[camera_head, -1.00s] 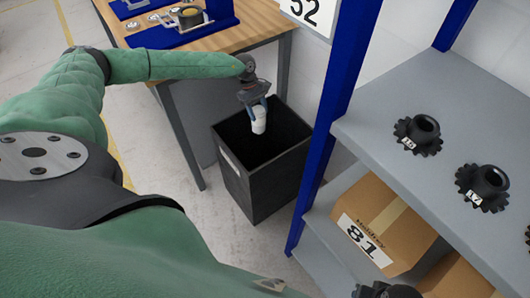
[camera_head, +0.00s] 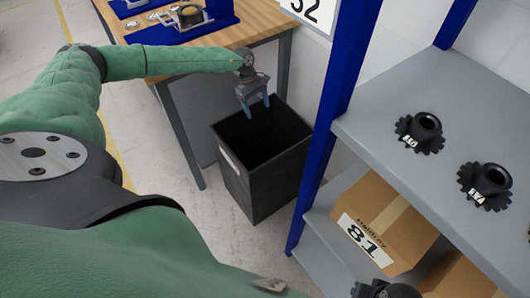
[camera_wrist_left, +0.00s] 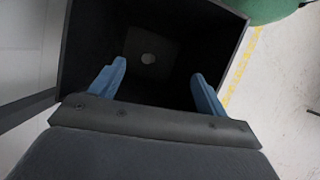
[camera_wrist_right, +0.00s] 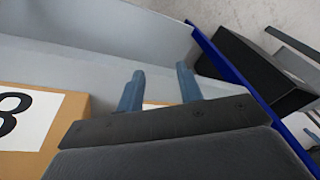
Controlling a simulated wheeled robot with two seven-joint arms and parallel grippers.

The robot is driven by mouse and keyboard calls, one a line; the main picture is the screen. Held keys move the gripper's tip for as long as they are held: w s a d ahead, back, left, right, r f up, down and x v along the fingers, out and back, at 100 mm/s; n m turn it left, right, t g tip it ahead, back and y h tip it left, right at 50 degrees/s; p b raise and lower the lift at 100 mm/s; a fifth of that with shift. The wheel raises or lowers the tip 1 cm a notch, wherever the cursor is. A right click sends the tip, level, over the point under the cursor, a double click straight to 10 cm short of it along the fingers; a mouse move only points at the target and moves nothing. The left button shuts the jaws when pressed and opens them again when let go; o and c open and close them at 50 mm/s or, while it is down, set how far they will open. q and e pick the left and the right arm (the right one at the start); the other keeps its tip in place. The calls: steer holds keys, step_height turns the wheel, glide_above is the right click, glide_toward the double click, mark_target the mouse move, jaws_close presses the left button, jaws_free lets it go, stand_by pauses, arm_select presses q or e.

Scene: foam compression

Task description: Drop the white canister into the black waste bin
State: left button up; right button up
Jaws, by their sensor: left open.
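The black waste bin (camera_head: 262,180) stands on the floor between the workbench and the shelf, and its open top faces up. My left gripper (camera_head: 256,107) is over the bin's mouth, open, with its blue fingers apart and nothing between them. The canister is hidden in the head view.
A blue-posted shelf (camera_head: 365,110) on the right holds black gears (camera_head: 419,133) and, below, a cardboard box (camera_head: 385,225) marked 81. A wooden workbench (camera_head: 265,22) with blue fixtures stands behind the bin. The floor left of the bin is clear.

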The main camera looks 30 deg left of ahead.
arm_select(q)
steer(key=b+v, duration=0.1)
steer(key=v, duration=0.5)
arm_select(e)
steer(key=a+f, duration=0.2)
steer(key=f, duration=0.1)
steer(key=shift+w+t, duration=0.3)
steer(key=shift+w, duration=0.1)
arm_select(q)
steer(key=shift+f, duration=0.1)
arm_select(e)
steer(key=shift+a+r, duration=0.1)
